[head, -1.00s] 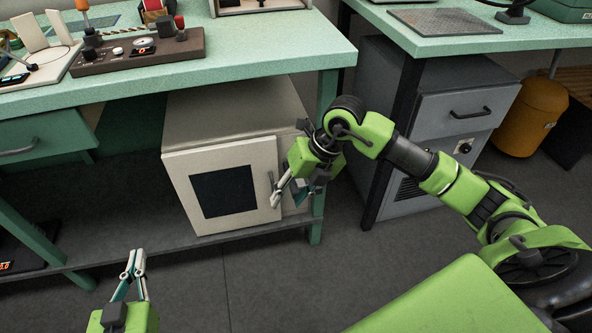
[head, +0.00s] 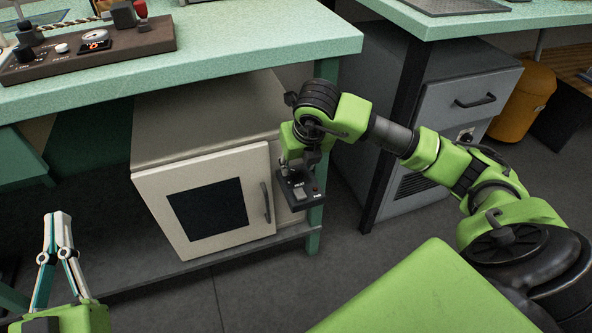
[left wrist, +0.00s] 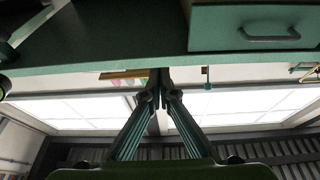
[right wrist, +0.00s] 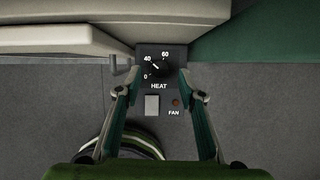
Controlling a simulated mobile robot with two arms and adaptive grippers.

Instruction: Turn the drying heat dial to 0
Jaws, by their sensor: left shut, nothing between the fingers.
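The black heat panel (right wrist: 161,100) shows in the right wrist view, with a round black dial (right wrist: 157,68) marked 0, 40 and 60. The dial's pale mark seems to point up and left, near 40. A pale switch and a small red fan light sit below it. In the head view the panel (head: 301,193) is beside the white drying cabinet (head: 150,190). My right gripper (right wrist: 160,72) is open, its fingertips either side of the dial; I cannot tell whether they touch it. Its fingers are largely hidden in the head view. My left gripper (head: 58,220) is shut and empty, left of the cabinet.
The green bench (head: 250,45) stands above the cabinet, with a brown control box (head: 90,50) on it. A bench leg (head: 318,225) is close to my right gripper. A grey drawer unit (head: 455,95) stands at right. The floor in front is clear.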

